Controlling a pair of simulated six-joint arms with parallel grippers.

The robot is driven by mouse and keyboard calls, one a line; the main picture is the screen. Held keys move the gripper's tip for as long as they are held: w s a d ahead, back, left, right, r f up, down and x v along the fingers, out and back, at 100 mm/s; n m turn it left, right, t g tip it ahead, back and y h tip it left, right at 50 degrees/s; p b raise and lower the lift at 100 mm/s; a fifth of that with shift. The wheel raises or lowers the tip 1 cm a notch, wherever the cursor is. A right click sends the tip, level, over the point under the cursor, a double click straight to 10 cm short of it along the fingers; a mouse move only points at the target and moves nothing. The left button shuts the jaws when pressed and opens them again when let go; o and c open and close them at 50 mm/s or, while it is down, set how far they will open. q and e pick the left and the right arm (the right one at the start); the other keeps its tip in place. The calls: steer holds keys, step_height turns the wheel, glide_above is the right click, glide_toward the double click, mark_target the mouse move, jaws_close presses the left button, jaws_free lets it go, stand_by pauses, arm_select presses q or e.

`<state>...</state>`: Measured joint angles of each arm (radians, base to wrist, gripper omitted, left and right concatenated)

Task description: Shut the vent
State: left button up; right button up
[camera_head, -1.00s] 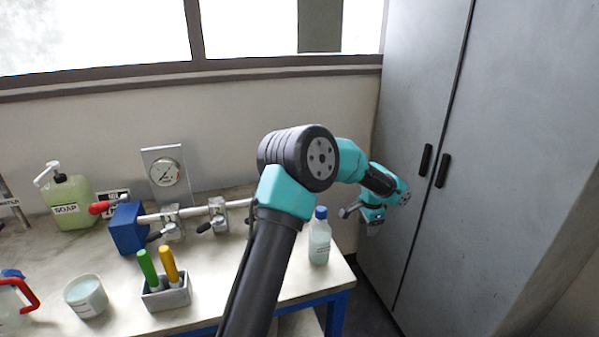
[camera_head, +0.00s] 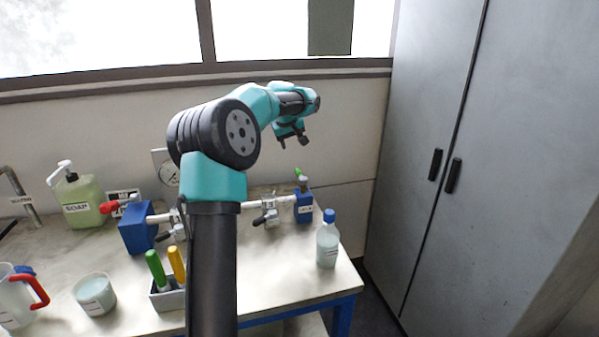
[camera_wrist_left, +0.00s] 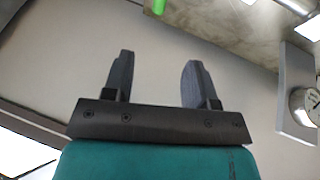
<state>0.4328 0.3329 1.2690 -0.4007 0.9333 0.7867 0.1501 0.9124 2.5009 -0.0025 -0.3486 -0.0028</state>
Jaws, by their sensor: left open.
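A blue block (camera_head: 303,207) with a small label and an upright green handle (camera_head: 300,175) stands at the right end of the metal pipe (camera_head: 247,204). Another blue block (camera_head: 137,228) with a red handle (camera_head: 122,205) is at the pipe's left end. I cannot read which one is the vent. My left gripper (camera_head: 293,139) is open and empty, in the air above the right block, apart from the green handle. In the left wrist view its two fingers (camera_wrist_left: 160,75) are spread, and a green piece (camera_wrist_left: 158,6) shows at the top edge. My right gripper is not in view.
Clamps (camera_head: 268,210) hold the pipe. A blue-capped bottle (camera_head: 328,246) stands near the bench's right end. A holder with green and yellow handles (camera_head: 166,299), a cup (camera_head: 94,295), a jug (camera_head: 14,305) and a soap bottle (camera_head: 80,205) are left. A gauge (camera_head: 168,174) is partly hidden by my arm.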

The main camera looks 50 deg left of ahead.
mark_target(298, 171)
arm_select(q)
steer(key=shift+f, duration=0.15)
steer(key=x, duration=1.7)
steer(key=shift+w, duration=0.1)
steer(key=shift+c, duration=0.3)
jaws_close()
